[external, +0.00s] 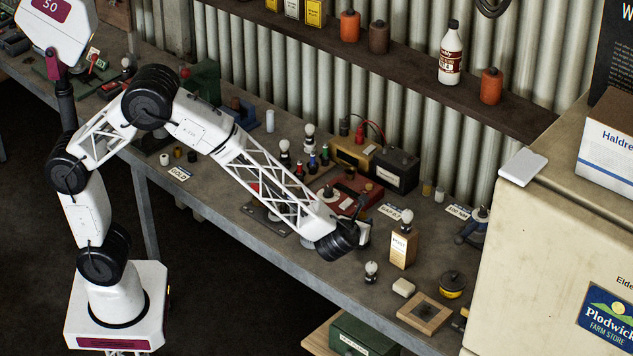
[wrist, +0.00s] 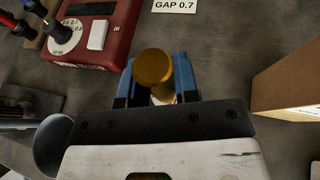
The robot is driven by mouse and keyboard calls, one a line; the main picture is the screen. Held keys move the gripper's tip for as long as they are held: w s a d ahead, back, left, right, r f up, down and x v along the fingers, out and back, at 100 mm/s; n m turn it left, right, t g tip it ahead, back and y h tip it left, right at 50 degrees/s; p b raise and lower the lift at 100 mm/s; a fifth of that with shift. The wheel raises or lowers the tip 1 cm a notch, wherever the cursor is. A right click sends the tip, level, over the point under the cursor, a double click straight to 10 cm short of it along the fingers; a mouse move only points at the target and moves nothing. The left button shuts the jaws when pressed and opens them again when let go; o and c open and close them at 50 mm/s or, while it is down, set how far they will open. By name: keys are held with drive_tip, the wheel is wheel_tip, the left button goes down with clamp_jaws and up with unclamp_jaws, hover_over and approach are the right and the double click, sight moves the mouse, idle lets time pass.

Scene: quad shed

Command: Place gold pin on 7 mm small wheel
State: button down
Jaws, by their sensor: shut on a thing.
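My gripper (wrist: 156,88) is shut on a gold pin (wrist: 153,66), a short round gold cylinder seen from its end between the blue fingers. In the external view my gripper (external: 362,234) is low over the bench, left of a tan box with a bulb on top; the pin cannot be made out there. I cannot pick out a wheel marked 7 mm in either view. A red box (wrist: 112,50) with a white round dial (wrist: 65,36) lies up and left of the gripper; it also shows in the external view (external: 365,187).
A "GAP 0.7" card (wrist: 174,5) lies beyond the pin. The tan box (external: 403,248) stands close on the right. A bulb (external: 371,270), white block (external: 403,287) and wooden frame (external: 424,313) sit near the front edge. Several bulbs and spark plugs crowd the bench behind my arm.

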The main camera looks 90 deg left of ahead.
drive_tip(key=shift+f, duration=0.15)
drive_tip(key=c, duration=0.9)
unclamp_jaws()
drive_tip(key=shift+o, duration=0.2)
drive_tip(key=v, duration=1.2)
drive_tip(key=shift+d, duration=0.1)
